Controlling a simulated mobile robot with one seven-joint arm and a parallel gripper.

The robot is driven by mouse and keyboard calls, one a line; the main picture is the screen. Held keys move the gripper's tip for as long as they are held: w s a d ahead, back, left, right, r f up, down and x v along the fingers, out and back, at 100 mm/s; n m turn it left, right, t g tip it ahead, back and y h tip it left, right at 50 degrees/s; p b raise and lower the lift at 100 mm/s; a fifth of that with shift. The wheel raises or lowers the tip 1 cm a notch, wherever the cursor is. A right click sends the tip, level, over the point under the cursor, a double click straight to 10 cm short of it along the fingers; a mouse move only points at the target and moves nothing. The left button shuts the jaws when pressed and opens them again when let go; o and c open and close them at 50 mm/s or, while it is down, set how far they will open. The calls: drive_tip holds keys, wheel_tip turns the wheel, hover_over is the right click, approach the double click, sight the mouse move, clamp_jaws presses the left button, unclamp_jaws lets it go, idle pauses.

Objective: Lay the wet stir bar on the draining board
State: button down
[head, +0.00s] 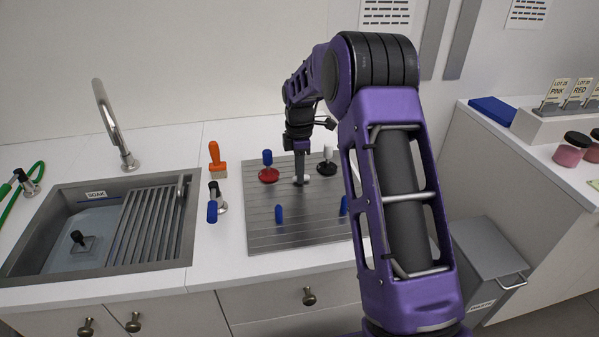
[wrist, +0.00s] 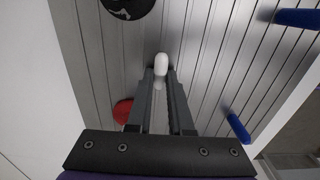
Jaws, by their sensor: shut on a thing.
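The stir bar (wrist: 160,64) is a small white capsule at the fingertips in the wrist view. My gripper (head: 299,183) is shut on it and points down over the grooved steel draining board (head: 265,237). In the wrist view my fingertips (wrist: 160,78) pinch the bar, with the board's grooves (wrist: 215,60) behind it. The bar is low over the board; I cannot tell whether it touches. In the head view the fingers mostly hide the bar.
Blue pegs (head: 279,214) stand nearer the front. An orange-handled brush (head: 215,157) and the soak sink (head: 75,240) lie left. The board's front middle is clear.

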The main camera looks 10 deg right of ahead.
drive_tip(key=shift+f, duration=0.15)
drive_tip(key=c, duration=0.8)
unclamp_jaws()
wheel_tip(320, 180, up, 12)
drive_tip(key=shift+r+p, duration=0.2)
drive_tip(key=shift+p, duration=0.25)
